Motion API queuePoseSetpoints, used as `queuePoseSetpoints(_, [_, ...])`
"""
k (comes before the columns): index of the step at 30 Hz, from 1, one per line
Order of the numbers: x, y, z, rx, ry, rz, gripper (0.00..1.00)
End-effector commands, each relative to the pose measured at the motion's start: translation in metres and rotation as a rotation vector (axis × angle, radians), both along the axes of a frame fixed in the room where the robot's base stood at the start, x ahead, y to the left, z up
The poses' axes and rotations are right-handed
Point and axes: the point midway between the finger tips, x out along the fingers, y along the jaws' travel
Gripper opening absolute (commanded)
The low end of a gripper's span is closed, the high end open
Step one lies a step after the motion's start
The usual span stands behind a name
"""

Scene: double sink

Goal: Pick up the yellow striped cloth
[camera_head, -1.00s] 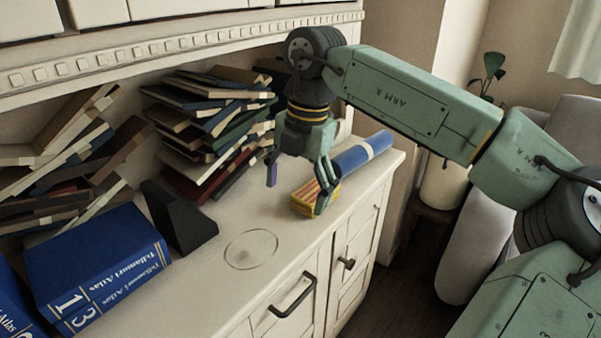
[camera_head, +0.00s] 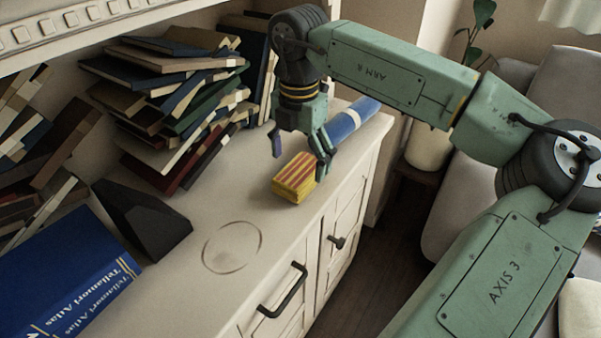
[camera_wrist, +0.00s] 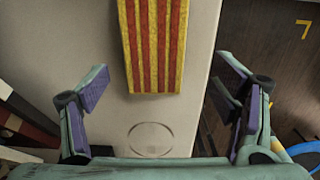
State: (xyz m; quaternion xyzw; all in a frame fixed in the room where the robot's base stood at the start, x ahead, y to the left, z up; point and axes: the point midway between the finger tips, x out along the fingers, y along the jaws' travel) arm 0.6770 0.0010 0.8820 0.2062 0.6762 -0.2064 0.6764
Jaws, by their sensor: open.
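The yellow striped cloth (camera_head: 294,180) is a folded block with red stripes, lying on the cabinet top near its front edge. In the wrist view the cloth (camera_wrist: 154,45) is at the top centre, beyond and between the spread fingers. My gripper (camera_head: 301,154) is open and empty, just behind and above the cloth in the head view. One finger is to the left of the cloth and the other by its right end. In the wrist view my gripper (camera_wrist: 160,92) has its fingers wide apart. I cannot tell the exact height above the cloth.
A blue roll with a white band (camera_head: 350,122) lies behind the cloth. A leaning stack of books (camera_head: 180,105) stands at the back left. A black wedge (camera_head: 143,220) and a blue atlas (camera_head: 70,275) are at the left. The cabinet top (camera_head: 220,205) is clear between them.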

Motion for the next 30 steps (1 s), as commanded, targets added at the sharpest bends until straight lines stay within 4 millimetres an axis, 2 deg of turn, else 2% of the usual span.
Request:
queuePoseSetpoints(9, [0.011,0.000,-0.042,0.001,0.002,0.001,0.80])
queuePoseSetpoints(18, [0.011,0.000,-0.048,0.000,0.000,0.000,0.80])
queuePoseSetpoints(30, [0.011,0.000,-0.048,0.000,0.000,0.000,0.54])
